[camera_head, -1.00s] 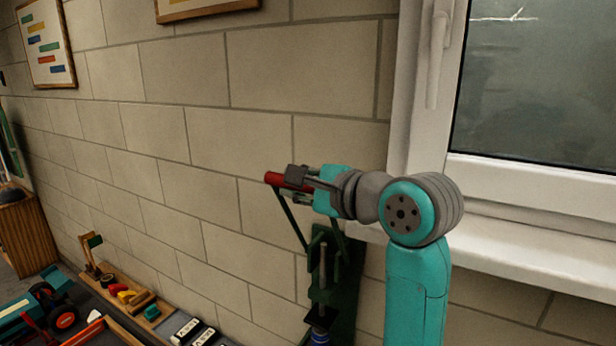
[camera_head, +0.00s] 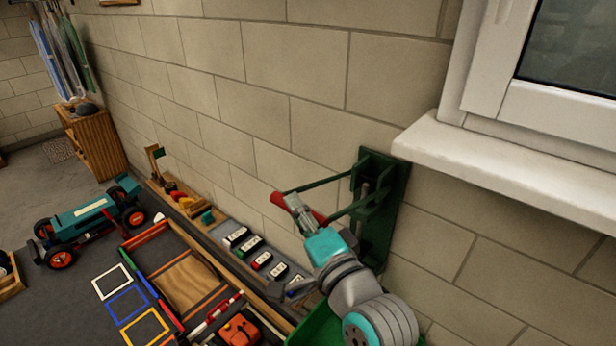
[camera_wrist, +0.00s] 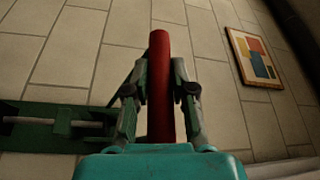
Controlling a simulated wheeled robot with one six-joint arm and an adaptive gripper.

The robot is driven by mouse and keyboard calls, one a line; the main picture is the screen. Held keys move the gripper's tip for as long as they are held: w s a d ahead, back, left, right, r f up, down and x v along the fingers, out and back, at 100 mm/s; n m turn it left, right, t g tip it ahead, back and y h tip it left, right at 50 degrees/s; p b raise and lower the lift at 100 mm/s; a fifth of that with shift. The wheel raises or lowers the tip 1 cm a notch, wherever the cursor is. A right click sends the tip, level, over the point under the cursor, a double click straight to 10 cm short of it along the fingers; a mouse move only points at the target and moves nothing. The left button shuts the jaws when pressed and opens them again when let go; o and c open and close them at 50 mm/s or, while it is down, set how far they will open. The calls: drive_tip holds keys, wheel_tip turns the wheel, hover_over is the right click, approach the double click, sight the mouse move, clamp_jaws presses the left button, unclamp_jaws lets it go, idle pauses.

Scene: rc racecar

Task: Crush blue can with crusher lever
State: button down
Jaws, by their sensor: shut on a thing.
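The green can crusher (camera_head: 383,205) is mounted on the brick wall below the window. Its two green side arms (camera_head: 318,183) reach out leftward to the red lever handle (camera_head: 279,200). My gripper (camera_head: 300,212) is shut on that handle, which now stands roughly level with the crusher's upper body. In the wrist view, the red handle (camera_wrist: 158,50) runs between the two fingers of my gripper (camera_wrist: 157,80). The crusher's green body (camera_wrist: 65,128) lies at the left there. The blue can is not visible now; my arm covers the crusher's lower part.
A green bin (camera_head: 322,328) is partly visible below my arm. The white window sill (camera_head: 500,170) juts out at the right. A bench-like strip with several small items (camera_head: 240,243) and a teal racecar (camera_head: 92,218) are at the left.

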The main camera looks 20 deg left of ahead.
drive_tip(key=w+f+n+y, duration=0.1)
drive_tip(key=w+f+n, duration=0.1)
drive_tip(key=f, duration=1)
drive_tip(key=w+d+f+n, duration=0.1)
drive_tip(key=f+n, duration=0.1)
drive_tip(key=f, duration=1)
drive_tip(key=shift+w+d+y, duration=0.2)
drive_tip(key=shift+w+y, duration=0.2)
drive_tip(key=shift+d+f, duration=0.1)
drive_tip(key=shift+f, duration=0.1)
drive_tip(key=c, duration=1)
unclamp_jaws()
drive_tip(key=shift+w, duration=0.15)
drive_tip(key=v, duration=1.2)
